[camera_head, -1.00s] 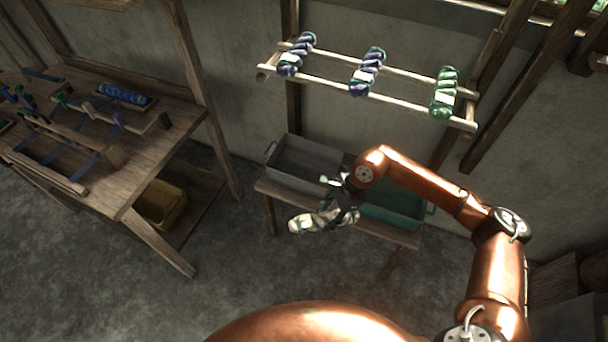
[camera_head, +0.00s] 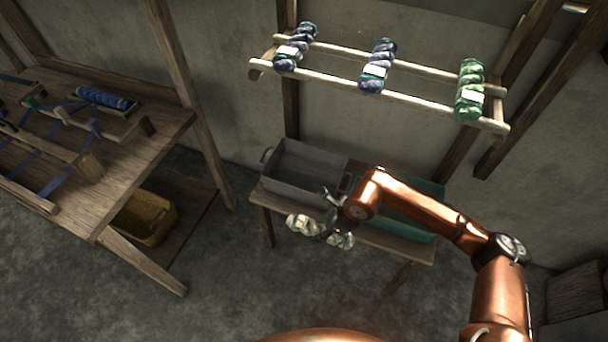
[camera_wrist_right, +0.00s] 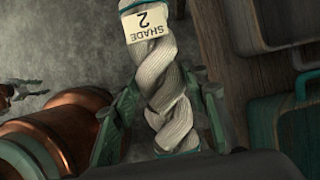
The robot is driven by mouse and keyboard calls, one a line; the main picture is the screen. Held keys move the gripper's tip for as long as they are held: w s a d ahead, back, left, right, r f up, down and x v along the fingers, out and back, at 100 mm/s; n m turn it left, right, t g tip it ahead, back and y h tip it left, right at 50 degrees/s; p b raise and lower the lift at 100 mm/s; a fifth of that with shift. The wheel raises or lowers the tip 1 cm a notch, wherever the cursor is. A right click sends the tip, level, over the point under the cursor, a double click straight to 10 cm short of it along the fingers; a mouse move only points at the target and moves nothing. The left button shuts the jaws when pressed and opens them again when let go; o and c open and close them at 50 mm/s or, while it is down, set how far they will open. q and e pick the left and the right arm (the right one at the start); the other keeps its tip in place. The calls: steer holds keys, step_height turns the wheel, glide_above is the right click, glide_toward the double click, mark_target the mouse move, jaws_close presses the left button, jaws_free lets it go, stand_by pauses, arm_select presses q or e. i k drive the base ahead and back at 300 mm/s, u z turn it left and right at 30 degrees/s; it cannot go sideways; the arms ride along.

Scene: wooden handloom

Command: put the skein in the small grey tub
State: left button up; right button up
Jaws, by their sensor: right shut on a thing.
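A cream twisted skein with a white label reading "SHADE 2" fills the middle of the right wrist view (camera_wrist_right: 165,75). My right gripper (camera_wrist_right: 163,100) is shut on it, one finger on each side. In the head view the skein (camera_head: 303,225) hangs in the right gripper (camera_head: 330,225), in front of the low bench and above the floor. The small grey tub (camera_head: 300,172) stands on the bench, behind and a little left of the gripper. The inside that shows looks empty.
A teal tub (camera_head: 425,205) stands on the bench right of the grey one, partly behind my right arm. A wall rack (camera_head: 415,97) above holds two blue-purple skeins and a green one. The loom table (camera_head: 130,185) is at left, a yellow basket (camera_head: 145,218) below it.

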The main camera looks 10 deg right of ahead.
mark_target(303, 184)
steer(key=i, duration=0.9)
